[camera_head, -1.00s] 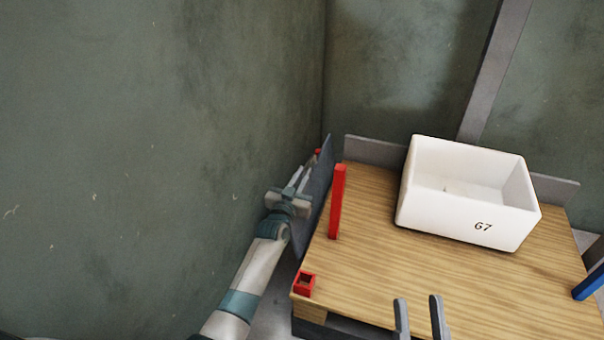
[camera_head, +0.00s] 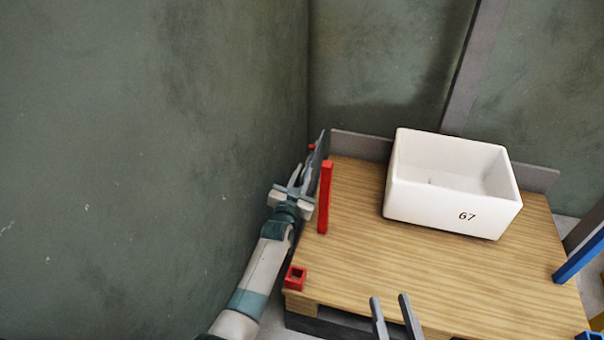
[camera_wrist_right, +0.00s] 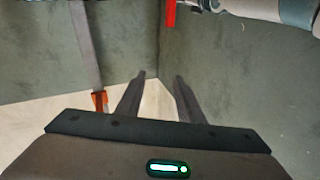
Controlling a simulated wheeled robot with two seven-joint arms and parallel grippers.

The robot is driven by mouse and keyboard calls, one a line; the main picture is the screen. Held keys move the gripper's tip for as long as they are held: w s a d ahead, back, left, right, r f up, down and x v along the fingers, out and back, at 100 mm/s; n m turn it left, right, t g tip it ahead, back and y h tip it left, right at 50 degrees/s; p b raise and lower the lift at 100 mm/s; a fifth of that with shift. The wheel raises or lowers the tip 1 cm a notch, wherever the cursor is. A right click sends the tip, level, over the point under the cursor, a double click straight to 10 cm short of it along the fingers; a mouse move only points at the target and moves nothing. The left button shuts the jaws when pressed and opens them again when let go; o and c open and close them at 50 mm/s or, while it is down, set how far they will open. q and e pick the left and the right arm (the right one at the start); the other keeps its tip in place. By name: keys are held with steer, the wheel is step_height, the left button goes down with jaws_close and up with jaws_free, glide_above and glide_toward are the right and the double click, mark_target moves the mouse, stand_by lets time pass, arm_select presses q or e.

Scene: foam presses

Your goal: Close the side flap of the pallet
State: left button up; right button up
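The wooden pallet (camera_head: 430,265) stands at the right of the head view. Its side flap (camera_head: 317,158) is a thin dark grey panel on the left edge, seen nearly edge-on, close to upright beside a red post (camera_head: 324,198). My left gripper (camera_head: 298,182) is on the flap's outer side, against or very close to it; contact and its finger opening are unclear. My right gripper (camera_head: 391,299) is over the pallet's front edge, its two fingers apart with nothing between them. These fingers also show in the right wrist view (camera_wrist_right: 159,77).
A white box marked 67 (camera_head: 455,213) sits on the pallet. A grey back flap (camera_head: 362,146) stands behind it. A red socket (camera_head: 295,278) is at the front left corner, a blue post (camera_head: 580,252) at the right. A green wall (camera_head: 150,150) is close on the left.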

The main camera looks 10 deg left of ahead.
arm_select(q)
steer(key=shift+o, duration=0.3)
steer(key=shift+s, duration=0.1)
